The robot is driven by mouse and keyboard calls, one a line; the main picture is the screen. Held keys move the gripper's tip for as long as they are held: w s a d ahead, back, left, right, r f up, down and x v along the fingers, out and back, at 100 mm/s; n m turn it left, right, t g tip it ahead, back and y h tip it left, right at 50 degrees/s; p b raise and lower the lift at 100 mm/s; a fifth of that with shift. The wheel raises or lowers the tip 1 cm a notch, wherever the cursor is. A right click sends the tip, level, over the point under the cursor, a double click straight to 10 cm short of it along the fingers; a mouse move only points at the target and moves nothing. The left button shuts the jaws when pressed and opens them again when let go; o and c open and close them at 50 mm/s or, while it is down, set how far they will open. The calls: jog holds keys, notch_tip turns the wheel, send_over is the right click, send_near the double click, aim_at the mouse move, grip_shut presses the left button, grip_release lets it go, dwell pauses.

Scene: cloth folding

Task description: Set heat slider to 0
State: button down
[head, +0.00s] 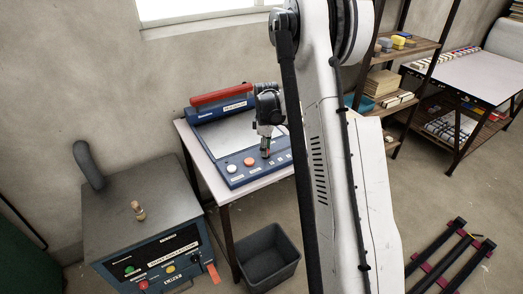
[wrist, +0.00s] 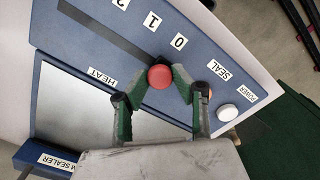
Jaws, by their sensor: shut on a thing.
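The heat slider's round red knob (wrist: 160,76) is near the end of its dark track (wrist: 100,30), roughly beside the "0" label (wrist: 179,41). The "1" and "2" labels lie farther up-left along the track. My gripper (wrist: 158,80), with green-padded fingers, is shut on the knob, one finger on each side. In the head view my gripper (head: 266,149) points down at the front panel of the blue sealer (head: 240,180). There the knob is hidden by the fingers. The fingers and knob cover part of the track's end.
An orange button by the "SEAL" label is partly behind the right finger. A white power button (wrist: 228,112) is beside it. The sealer has a red handle (head: 221,94) and stands on a table.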

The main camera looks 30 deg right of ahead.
jog(key=shift+a, duration=0.15)
jog(key=c, duration=1.4)
grip_release()
jog(key=shift+a, duration=0.1)
notch_tip(320, 180, up, 12)
jog(key=shift+r, duration=0.1)
